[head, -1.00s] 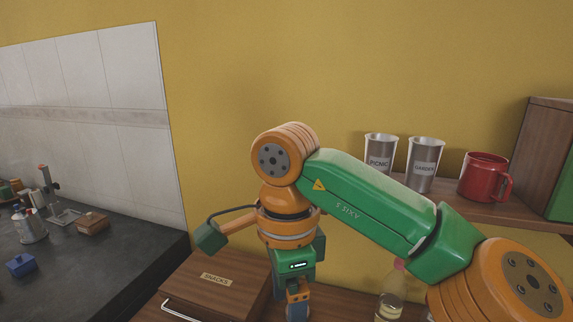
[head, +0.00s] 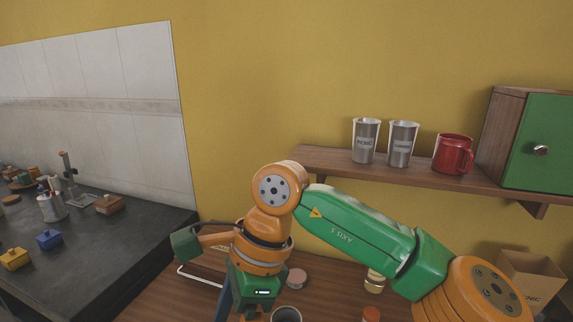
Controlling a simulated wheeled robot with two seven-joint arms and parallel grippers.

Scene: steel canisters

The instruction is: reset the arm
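My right arm reaches in from the lower right, its green link crossing the middle of the head view. My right gripper (head: 235,311) hangs below the wrist at the bottom edge, over the wooden counter. It is mostly cut off and hidden by the wrist, so I cannot tell whether it is open or holds anything. My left gripper is not in view. Two steel canisters, a left one (head: 366,141) and a right one (head: 403,145), stand upright on the wall shelf, clear of the arm.
A red mug (head: 452,154) and a green-doored cabinet (head: 545,150) share the shelf (head: 330,165). Below are a pink lid (head: 297,278), a dark cup (head: 287,315), a gold-capped bottle (head: 374,284), an orange cap (head: 371,314) and a cardboard box (head: 528,277). A dark counter (head: 130,235) lies left.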

